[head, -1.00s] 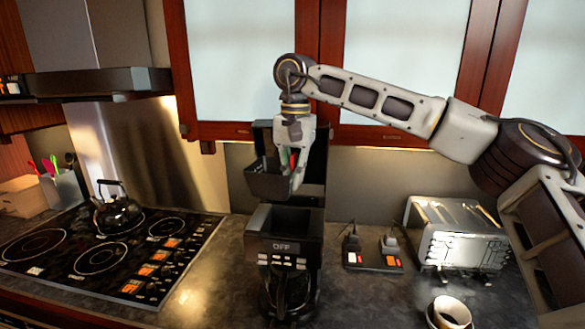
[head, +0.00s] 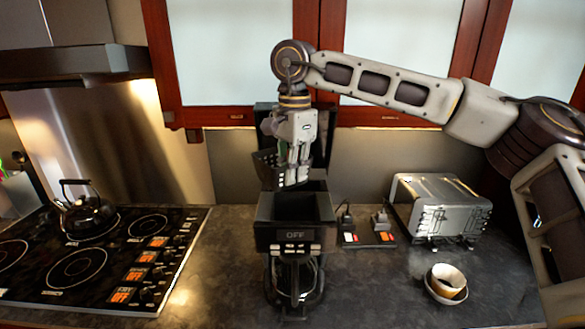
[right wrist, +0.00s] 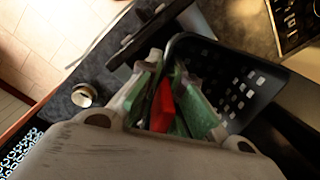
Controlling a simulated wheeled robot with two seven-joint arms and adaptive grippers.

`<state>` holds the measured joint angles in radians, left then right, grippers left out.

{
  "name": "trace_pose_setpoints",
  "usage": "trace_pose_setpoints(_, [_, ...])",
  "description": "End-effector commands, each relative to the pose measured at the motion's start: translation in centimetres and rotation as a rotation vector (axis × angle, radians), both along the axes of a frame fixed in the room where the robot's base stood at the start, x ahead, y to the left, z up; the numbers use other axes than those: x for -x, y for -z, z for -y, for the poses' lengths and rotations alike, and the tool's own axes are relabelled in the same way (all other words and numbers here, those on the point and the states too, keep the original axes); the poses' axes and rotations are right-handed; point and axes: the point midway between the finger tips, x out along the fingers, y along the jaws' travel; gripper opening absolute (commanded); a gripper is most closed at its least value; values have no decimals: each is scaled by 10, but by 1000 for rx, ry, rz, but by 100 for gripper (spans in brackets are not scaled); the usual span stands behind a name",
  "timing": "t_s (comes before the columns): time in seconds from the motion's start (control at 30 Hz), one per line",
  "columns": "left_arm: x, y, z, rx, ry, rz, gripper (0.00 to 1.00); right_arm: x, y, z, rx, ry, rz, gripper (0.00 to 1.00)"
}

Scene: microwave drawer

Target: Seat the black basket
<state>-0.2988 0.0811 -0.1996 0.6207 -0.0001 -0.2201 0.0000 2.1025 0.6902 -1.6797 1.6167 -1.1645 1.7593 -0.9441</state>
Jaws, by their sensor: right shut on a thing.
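The black basket (head: 268,168) is in my right gripper (head: 293,178), just above the open top of the coffee maker (head: 296,236). The gripper is shut on the basket, partly hiding it. In the right wrist view the perforated basket (right wrist: 235,88) lies to the right of the fingers (right wrist: 172,108), which carry green pads, with a red part between them. The coffee maker's lid stands raised behind the gripper, and its display reads OFF. Its glass pot sits below. I cannot tell whether the basket touches the machine's rim. My left gripper is out of view.
A toaster (head: 437,210) and a power strip (head: 368,236) stand to the right of the coffee maker. A cup on a saucer (head: 447,282) is at the front right. A stove (head: 90,255) with a kettle (head: 83,208) is at the left. Cabinets hang behind my arm.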

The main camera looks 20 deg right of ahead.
Motion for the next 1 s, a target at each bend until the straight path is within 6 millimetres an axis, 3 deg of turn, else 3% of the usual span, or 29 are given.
trace_pose_setpoints(0.7, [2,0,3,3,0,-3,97,12,0,-1,0,512,6,0])
trace_pose_setpoints(1.0, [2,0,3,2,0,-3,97,12,0,-1,0,599,8,0])
